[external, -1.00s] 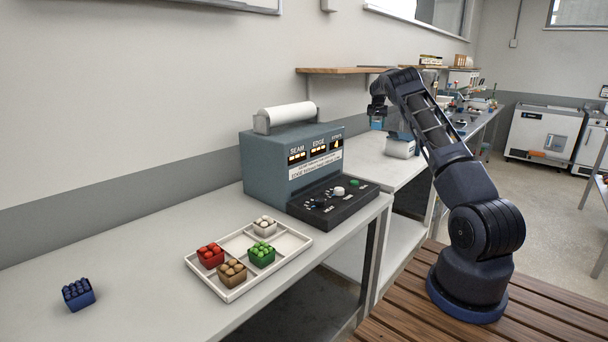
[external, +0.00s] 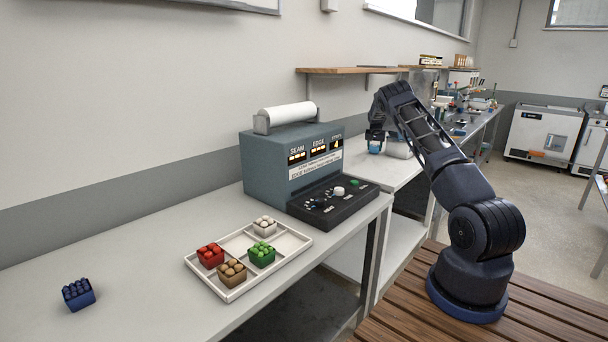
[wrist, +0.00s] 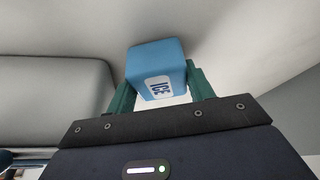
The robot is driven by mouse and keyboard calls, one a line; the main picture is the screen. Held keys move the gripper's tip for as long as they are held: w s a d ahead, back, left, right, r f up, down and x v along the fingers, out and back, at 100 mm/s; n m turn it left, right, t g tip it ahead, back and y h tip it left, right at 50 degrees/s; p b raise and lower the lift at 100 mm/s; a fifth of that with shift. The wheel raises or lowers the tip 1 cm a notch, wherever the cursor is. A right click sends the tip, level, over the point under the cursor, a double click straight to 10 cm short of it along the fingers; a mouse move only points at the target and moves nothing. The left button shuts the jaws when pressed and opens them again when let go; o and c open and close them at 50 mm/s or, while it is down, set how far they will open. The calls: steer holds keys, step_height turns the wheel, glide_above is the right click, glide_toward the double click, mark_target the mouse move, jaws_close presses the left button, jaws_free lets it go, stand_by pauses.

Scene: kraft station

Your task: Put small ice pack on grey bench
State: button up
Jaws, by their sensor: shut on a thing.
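The small ice pack is a blue block with a white ICE label (wrist: 155,62), between the green fingers of my gripper (wrist: 160,90) in the wrist view. In the external view the ice pack (external: 375,147) shows small and blue below my gripper (external: 376,138). My gripper is shut on it. The pale grey bench (external: 365,177) lies under it, beyond the teal machine. The ice pack is at or just above the bench top; I cannot tell whether it touches.
A light grey box (external: 401,150) stands right of the ice pack, partly behind my arm. The teal machine (external: 275,165) with its black control panel stands nearer.

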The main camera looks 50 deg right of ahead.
steer(key=shift+f, duration=0.3)
steer(key=o, duration=1)
steer(key=v, duration=1.2)
steer(key=shift+a+r, duration=0.15)
steer(key=shift+r, duration=0.05)
